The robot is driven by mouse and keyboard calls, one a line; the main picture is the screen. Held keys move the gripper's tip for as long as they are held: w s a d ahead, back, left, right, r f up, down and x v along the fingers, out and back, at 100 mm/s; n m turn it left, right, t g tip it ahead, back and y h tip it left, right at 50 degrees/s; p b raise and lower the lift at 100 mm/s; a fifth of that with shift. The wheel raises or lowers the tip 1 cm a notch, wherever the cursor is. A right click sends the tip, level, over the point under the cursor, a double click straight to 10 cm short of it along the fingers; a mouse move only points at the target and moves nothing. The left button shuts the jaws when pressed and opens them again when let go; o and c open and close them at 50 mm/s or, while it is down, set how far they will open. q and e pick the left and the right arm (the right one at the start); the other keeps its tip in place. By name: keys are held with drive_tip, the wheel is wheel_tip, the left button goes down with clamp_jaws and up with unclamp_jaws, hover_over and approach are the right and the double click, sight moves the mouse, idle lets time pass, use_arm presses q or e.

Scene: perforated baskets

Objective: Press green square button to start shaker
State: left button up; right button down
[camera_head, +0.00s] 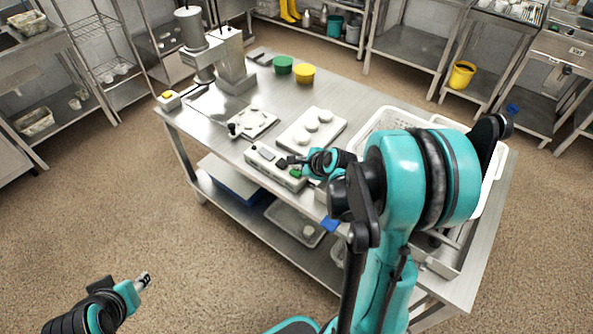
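A low grey-white control box (262,163) lies along the near edge of the steel table. A green button (296,174) shows at its right end; its exact shape is too small to tell. My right gripper (285,162) is just above the right part of the box, its dark fingertips close together, pointing left. The tips are slightly left of and beyond the green button in the picture. Whether they touch the box cannot be told. My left gripper (145,278) is low at the lower left, away from the table, its tips together and empty.
On the steel table (365,98) are a white tray with round white pieces (312,130), a plate with small parts (253,123), green (283,65) and yellow (304,73) round items, a grey machine (235,62) and white perforated baskets (390,116). A yellow-topped button box (168,99) sits at the left corner.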

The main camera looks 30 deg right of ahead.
idle(0.7)
drive_tip(key=shift+f+b, duration=0.45)
